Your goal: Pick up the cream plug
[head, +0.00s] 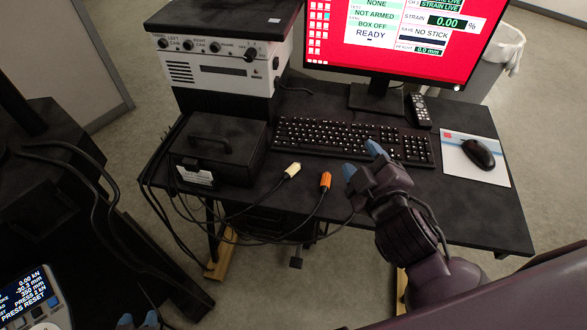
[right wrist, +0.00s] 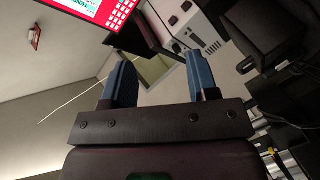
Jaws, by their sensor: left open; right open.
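The cream plug (head: 292,170) lies near the front edge of the black desk, on the end of a dark cable. An orange plug (head: 325,181) lies just to its right on another cable. My right gripper (head: 362,160) is open, to the right of both plugs and apart from the cream one. In the right wrist view its blue fingers (right wrist: 160,82) stand wide apart with nothing held between them; neither plug is visible there. My left gripper (head: 138,320) shows only its blue fingertips at the bottom edge, apart and far from the plugs.
A black box with a handle (head: 217,148) stands left of the cream plug. The keyboard (head: 350,138) lies behind the plugs, with a mouse (head: 478,153) on a pad to the right. Several cables hang off the desk's front. A control unit (head: 225,68) and a monitor (head: 400,40) stand behind.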

